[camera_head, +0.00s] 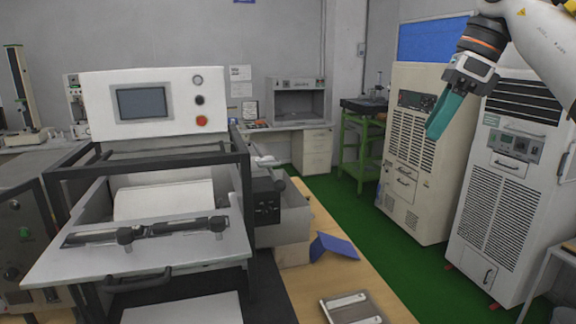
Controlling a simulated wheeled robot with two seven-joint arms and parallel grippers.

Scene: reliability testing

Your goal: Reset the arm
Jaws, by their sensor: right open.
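My right gripper (440,118) is at the upper right, with its arm coming in from the top right corner. Its teal fingers point down and to the left. They overlap from this angle, so the gap between them hardly shows. The gripper is open and I see nothing held in it. It hangs in the air in front of a beige cabinet, well above the wooden table (318,222). My left arm and gripper are not in view.
A test machine with a screen panel (155,103) and a pulled-out metal plate (130,258) stands at the left. A blue wedge-shaped object (333,246) and a metal tray (352,308) lie on the table. Tall cabinets (412,150) (508,190) stand at the right. Green floor shows between.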

